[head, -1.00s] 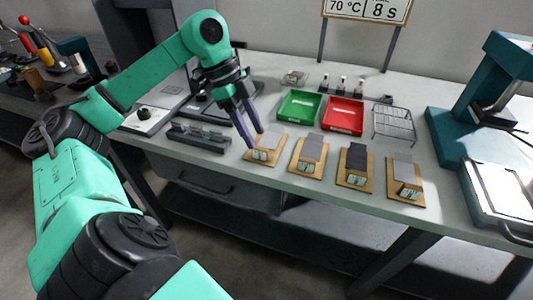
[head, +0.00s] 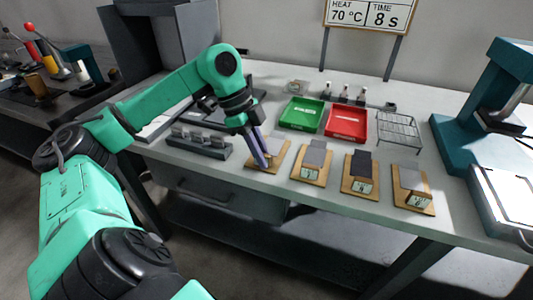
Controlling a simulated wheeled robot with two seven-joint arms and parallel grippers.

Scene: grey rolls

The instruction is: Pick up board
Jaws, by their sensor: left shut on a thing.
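Several wooden boards lie in a row along the front of the bench, each with a grey piece and most with a small numbered label showing. The leftmost board (head: 283,149) is partly covered by my left gripper (head: 265,163). That gripper points down, with its purple fingers shut at the front part of this board, hiding its label. The board looks still flat on the bench. To its right are a second board (head: 297,173), a third board (head: 347,184) with a darker piece, and a fourth board (head: 426,209). My right gripper is not in view.
A green tray (head: 301,114), a red tray (head: 346,123) and a wire rack (head: 398,131) stand behind the boards. A dark block holder (head: 199,146) is left of the gripper. A teal press (head: 455,140) stands at the right. A sign (head: 368,14) stands behind.

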